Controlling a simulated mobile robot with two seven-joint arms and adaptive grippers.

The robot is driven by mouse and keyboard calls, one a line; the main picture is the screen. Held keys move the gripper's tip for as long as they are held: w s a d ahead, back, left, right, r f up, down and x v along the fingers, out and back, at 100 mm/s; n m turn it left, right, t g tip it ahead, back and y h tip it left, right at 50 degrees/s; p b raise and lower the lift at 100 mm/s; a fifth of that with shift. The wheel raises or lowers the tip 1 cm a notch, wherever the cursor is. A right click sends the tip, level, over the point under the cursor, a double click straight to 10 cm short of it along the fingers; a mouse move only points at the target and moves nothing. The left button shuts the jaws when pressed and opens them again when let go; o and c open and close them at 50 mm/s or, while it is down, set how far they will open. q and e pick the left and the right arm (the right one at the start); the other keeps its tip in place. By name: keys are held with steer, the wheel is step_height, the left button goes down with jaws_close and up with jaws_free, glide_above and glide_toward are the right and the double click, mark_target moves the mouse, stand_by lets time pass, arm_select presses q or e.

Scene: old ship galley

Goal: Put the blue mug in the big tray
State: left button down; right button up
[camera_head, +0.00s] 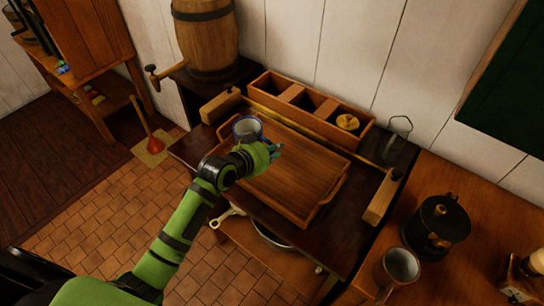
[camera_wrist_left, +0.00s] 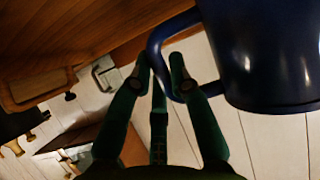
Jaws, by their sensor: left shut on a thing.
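The blue mug (camera_head: 248,129) is upright at the back left corner of the big wooden tray (camera_head: 318,208). Whether its base touches the tray floor is hidden. In the left wrist view the mug (camera_wrist_left: 268,55) is large and dark blue, with its handle between my fingers. My left gripper (camera_head: 272,152) is over the left part of the tray, shut on the mug's handle; its fingertips also show in the left wrist view (camera_wrist_left: 160,78). My right gripper is not in view.
A three-part wooden box (camera_head: 300,97) with a brass item stands behind the tray. A barrel (camera_head: 207,38) with a tap is at the back left. A dark pot (camera_head: 436,224) and a grey-lined mug (camera_head: 397,268) stand on the right counter. The tray's middle is clear.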

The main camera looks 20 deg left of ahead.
arm_select(q)
steer(key=shift+a+f+p, duration=0.15)
steer(key=shift+f+p, duration=0.2)
steer(key=shift+f, duration=1.7)
steer(key=c, duration=1.2)
jaws_free()
steer(key=shift+f, duration=0.15)
steer(key=shift+o, duration=0.2)
steer(key=b+v, duration=0.1)
steer(key=v, duration=1.1)
steer(key=shift+s, duration=0.1)
